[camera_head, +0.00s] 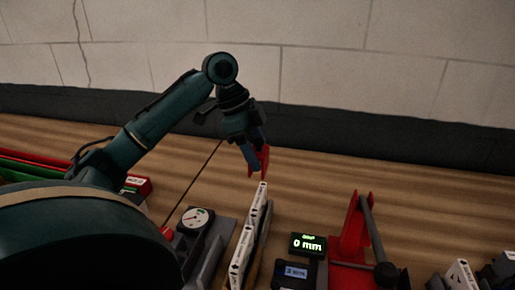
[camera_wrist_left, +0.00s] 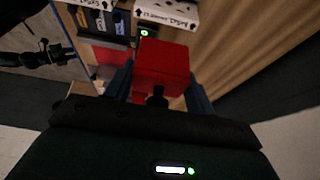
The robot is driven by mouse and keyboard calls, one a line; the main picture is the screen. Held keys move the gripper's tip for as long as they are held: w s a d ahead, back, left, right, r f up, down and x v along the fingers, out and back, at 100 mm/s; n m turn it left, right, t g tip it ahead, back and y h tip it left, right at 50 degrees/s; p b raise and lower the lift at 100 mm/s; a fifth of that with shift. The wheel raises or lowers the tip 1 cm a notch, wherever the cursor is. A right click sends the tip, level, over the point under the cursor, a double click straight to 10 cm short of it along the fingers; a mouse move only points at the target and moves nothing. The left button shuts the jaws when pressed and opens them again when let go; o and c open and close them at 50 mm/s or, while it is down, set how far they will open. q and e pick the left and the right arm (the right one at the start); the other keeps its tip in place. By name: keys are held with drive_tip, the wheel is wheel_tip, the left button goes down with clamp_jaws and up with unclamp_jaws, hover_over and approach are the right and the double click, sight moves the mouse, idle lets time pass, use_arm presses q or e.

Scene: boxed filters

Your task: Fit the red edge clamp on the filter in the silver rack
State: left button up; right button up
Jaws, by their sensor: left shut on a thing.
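My left gripper (camera_head: 253,156) is shut on the red edge clamp (camera_head: 263,161) and holds it over the far end of a filter. In the left wrist view the clamp (camera_wrist_left: 162,66) sits between the two fingers of the gripper (camera_wrist_left: 160,85). The filter (camera_head: 248,238) stands on edge, with a white printed rim, in a grey holder that I take for the silver rack (camera_head: 263,243). The filter's printed edge (camera_wrist_left: 168,13) also shows just beyond the clamp. I cannot tell whether clamp and filter touch. My right gripper is not in view.
A dial gauge (camera_head: 195,219) stands left of the filter. A lit display reading 0 mm (camera_head: 307,244) and a red stand with a grey lever (camera_head: 352,238) are to its right. Red and green items (camera_head: 50,172) lie far left. Bare wooden table lies behind.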

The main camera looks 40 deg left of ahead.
use_arm(q)
drive_tip(key=shift+f, duration=0.1)
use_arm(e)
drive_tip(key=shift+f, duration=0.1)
use_arm(q)
wheel_tip(320, 180, down, 5)
drive_tip(key=b, duration=0.2)
drive_tip(key=shift+b, duration=0.3)
drive_tip(key=shift+f+b, duration=0.4)
drive_tip(key=shift+f, duration=0.55)
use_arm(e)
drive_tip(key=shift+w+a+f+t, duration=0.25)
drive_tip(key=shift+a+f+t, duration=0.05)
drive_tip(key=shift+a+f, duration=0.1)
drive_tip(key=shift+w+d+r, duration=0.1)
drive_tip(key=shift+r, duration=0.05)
use_arm(q)
drive_tip(key=shift+p, duration=0.35)
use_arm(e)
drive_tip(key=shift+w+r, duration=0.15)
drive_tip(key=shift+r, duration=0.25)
